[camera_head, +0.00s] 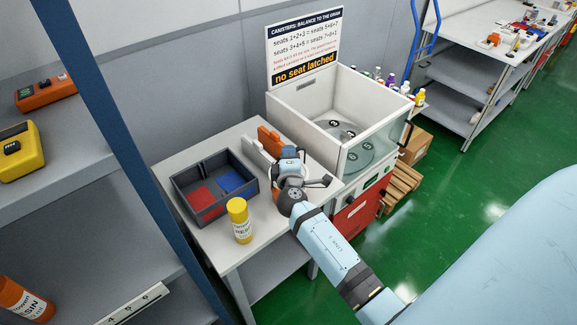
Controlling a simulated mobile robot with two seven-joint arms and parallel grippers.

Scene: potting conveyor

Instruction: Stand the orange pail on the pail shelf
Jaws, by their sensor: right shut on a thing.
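My right gripper (285,168) is over the grey table, between the two-part tray and the white machine. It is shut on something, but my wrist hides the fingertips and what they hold. An upright orange piece (269,140) with a white piece (257,155) beside it shows just behind the gripper. I cannot tell whether either is part of a pail. An orange container labelled RESIN (22,299) stands at the lower left, cut off by the frame edge. No thing is clearly a pail, and I cannot tell which shelf is the pail shelf. My left gripper is out of view.
A dark tray (180,194) with red and blue compartments and a yellow canister (239,221) stand on the table (216,246). An open-topped white machine (305,100) is behind. A blue post (135,160) and grey shelves are left.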

